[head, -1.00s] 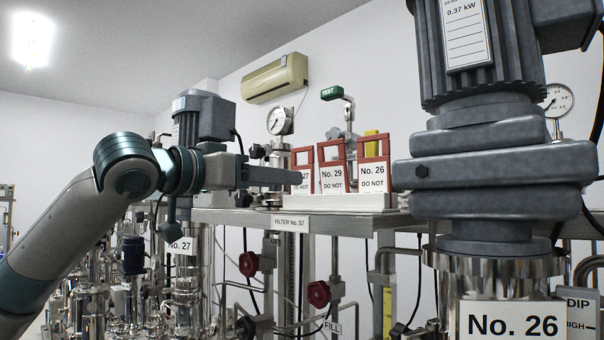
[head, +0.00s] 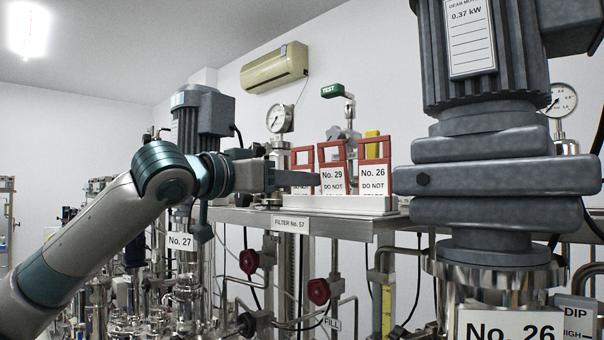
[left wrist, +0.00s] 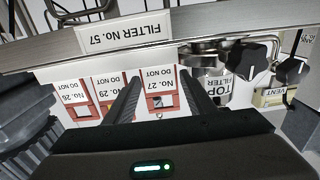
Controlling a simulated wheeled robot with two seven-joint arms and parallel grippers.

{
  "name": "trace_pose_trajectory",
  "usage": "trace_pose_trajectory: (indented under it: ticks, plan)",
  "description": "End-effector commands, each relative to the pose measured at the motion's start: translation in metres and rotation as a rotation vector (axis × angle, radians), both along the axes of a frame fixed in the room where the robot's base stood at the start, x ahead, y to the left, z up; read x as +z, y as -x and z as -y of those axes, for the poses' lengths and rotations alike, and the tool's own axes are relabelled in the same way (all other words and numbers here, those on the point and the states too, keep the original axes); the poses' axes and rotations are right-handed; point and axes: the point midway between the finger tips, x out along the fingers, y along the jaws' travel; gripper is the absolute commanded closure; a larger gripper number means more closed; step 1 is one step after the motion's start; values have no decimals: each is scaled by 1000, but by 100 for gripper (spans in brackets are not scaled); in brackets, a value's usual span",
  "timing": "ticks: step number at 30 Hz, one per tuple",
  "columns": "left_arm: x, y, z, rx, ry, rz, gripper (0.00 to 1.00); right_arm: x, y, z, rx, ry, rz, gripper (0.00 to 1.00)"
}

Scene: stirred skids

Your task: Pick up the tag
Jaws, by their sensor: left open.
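Three red-framed tags with white "DO NOT" labels stand side by side in a white rack (head: 345,203) on a metal shelf. They are tag No. 27 (head: 301,157), tag No. 29 (head: 333,178) and tag No. 26 (head: 374,178). My left gripper (head: 314,181) comes in from the left, its fingers in front of the lower part of tag No. 27. In the left wrist view, which is upside down, tag No. 27 (left wrist: 160,82) shows between the open fingers, with tag No. 29 (left wrist: 112,88) beside it. I cannot tell whether the fingers touch it.
A large grey gear motor (head: 495,170) on vessel No. 26 stands close at the right. Another motor (head: 200,118) stands behind my left arm. A pressure gauge (head: 280,118) is behind the tags. The shelf edge carries a "FILTER No. 57" plate (head: 290,224). Red valve handwheels (head: 318,290) hang below.

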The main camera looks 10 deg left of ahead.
Motion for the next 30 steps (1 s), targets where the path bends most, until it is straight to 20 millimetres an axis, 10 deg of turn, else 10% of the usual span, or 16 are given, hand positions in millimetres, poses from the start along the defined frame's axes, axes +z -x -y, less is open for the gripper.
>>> trace_pose_trajectory:
  ticks: [22, 26, 30]
  plan:
    - [0, -23, 15, -1, 1, 1, 50, 16, -5, 2, 0, 0, 12, 100]
    - [0, -23, 15, -1, 1, 1, 76, 16, -5, 2, 0, 1, 11, 100]
    - [1, -23, 15, 0, 1, 1, 80, 16, -5, 2, 0, 1, 11, 100]
